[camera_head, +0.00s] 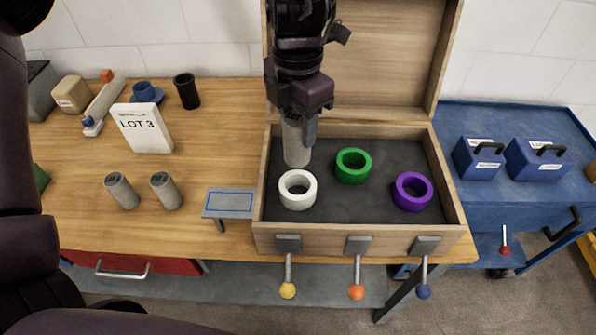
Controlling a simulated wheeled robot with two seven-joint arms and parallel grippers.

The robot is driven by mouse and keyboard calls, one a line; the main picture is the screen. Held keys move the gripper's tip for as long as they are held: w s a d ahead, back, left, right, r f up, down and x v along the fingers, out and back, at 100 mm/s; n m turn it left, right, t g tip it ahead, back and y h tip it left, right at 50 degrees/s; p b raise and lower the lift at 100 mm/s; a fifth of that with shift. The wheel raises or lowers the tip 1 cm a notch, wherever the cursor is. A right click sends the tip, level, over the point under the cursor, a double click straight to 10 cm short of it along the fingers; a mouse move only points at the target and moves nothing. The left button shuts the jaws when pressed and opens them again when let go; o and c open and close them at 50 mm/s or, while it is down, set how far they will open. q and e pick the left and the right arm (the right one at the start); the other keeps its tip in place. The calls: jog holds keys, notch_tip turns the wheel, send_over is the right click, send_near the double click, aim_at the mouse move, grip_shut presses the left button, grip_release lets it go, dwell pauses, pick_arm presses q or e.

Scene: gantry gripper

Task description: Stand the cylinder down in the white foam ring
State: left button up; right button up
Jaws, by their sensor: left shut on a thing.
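My left gripper (300,120) reaches down over the open wooden box and is shut on a grey cylinder (296,152). The cylinder hangs close to upright. In the picture its lower end is just behind the white foam ring (298,203); I cannot tell its exact height above the box floor. The white ring lies at the front left of the dark box floor, and its hole looks empty. My right gripper is not in view.
A green ring (353,179) and a purple ring (412,205) lie to the right in the box (277,242). Two more grey cylinders (121,190) (166,190) stand on the table, left of a small grey stand (214,212). The raised lid (385,60) stands behind.

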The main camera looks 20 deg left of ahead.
aim_at(298, 153)
pick_arm(q)
notch_tip(298, 153, down, 8)
jog(key=shift+w+r, duration=0.1)
jog(key=shift+r, duration=0.05)
notch_tip(298, 153, down, 4)
jog(key=shift+f, duration=0.35)
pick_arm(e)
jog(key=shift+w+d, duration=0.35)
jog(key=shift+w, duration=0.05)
pick_arm(q)
jog(key=shift+f, duration=0.1)
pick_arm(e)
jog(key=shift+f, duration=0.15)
pick_arm(q)
jog(key=o, duration=1.3)
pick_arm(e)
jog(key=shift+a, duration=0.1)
